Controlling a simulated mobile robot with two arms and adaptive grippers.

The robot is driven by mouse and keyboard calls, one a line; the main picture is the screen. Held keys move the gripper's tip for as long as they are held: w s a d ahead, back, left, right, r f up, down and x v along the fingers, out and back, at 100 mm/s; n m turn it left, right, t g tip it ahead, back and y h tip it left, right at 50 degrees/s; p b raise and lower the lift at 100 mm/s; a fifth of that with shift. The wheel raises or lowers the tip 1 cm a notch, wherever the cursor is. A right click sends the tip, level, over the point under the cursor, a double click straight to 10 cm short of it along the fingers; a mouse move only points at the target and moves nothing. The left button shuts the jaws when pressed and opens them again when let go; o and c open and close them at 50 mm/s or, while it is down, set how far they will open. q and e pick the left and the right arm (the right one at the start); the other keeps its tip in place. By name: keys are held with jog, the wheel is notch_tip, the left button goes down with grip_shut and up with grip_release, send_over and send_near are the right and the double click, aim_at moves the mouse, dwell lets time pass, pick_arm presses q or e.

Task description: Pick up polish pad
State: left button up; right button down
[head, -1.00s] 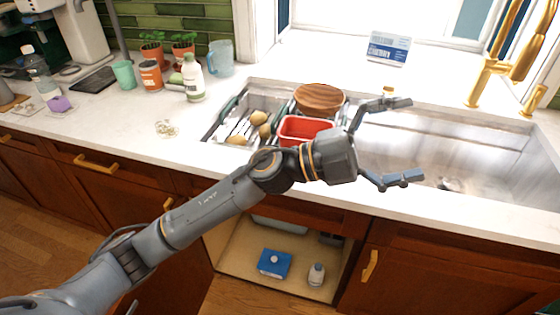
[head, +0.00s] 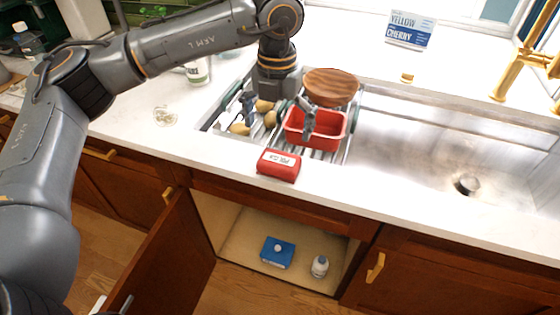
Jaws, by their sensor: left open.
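The polish pad (head: 278,166) is a small red block with a white label, its lettering partly legible. It lies on the white counter (head: 215,160) near the front edge, just in front of the dish rack. My left gripper (head: 279,112) points down over the rack, behind the pad and apart from it. Its fingers are spread wide, with nothing between them that it holds. One finger is by the potatoes, the other in front of or inside the red tub (head: 331,137); I cannot tell which.
The dish rack (head: 349,150) holds the red tub, a round wooden board (head: 331,86) and several potatoes (head: 240,128). The steel sink (head: 420,140) is to the right. Below, an open cabinet holds a blue box (head: 278,252) and a white bottle (head: 320,266).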

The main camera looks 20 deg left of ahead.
aim_at(279, 159)
pick_arm(q)
notch_tip(279, 159, down, 4)
jog(key=shift+f, duration=0.15)
notch_tip(279, 159, down, 4)
jog(key=shift+d+f+p, duration=0.1)
jog(key=shift+f+p, duration=0.05)
jog(key=shift+p, duration=0.85)
jog(key=shift+w+f, duration=0.1)
jog(key=shift+f, duration=0.35)
jog(key=shift+c, duration=0.2)
jog(key=c, duration=0.9)
